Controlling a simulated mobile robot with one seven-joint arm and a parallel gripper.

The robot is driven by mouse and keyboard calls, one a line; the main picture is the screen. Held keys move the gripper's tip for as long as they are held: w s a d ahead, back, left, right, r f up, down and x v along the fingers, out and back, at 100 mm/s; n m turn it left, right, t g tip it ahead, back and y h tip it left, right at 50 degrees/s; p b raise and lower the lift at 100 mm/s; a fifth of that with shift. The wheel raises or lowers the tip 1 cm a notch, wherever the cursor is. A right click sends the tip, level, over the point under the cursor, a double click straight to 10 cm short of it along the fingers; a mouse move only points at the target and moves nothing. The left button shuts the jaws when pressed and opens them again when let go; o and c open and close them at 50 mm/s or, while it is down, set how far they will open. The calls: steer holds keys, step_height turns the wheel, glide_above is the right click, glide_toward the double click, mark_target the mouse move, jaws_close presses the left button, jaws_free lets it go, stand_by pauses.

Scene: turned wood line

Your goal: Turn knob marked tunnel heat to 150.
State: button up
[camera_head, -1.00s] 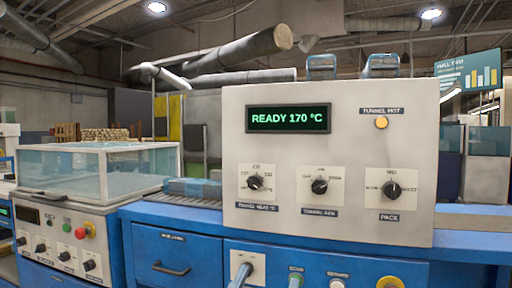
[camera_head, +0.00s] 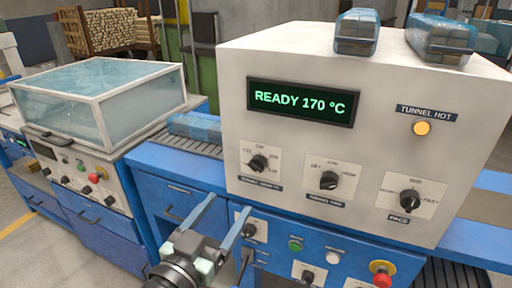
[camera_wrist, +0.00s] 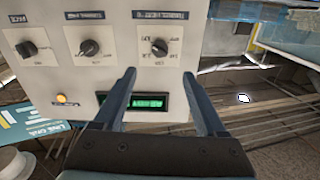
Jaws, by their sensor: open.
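The tunnel heat knob (camera_head: 258,163) is a black dial on a white plate at the left of the pale control box (camera_head: 385,80). It also shows in the wrist view (camera_wrist: 159,47), where the box appears upside down. Its label and scale are too small to read surely, and its pointer setting is unclear. The green display (camera_head: 303,103) reads READY 170 °C. My gripper (camera_head: 230,203) is open and empty, below and left of the knob in the head view. In the wrist view my gripper (camera_wrist: 158,73) has its fingers spread apart, with the knob beyond the gap between them.
The tunnel fan knob (camera_head: 329,180) and pace knob (camera_head: 410,201) sit to the right. An amber tunnel hot lamp (camera_head: 422,128) is lit. Below are a green button (camera_head: 295,246) and a red stop button (camera_head: 381,271). A glazed machine (camera_head: 105,95) stands left. Wrapped packs (camera_head: 357,32) lie on the box.

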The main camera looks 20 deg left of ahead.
mark_target(254, 169)
steer(key=w, duration=0.6)
steer(key=w+p, duration=0.1)
steer(key=w, duration=0.5)
steer(key=shift+w+d, duration=0.2)
steer(key=shift+w, duration=0.15)
jaws_close()
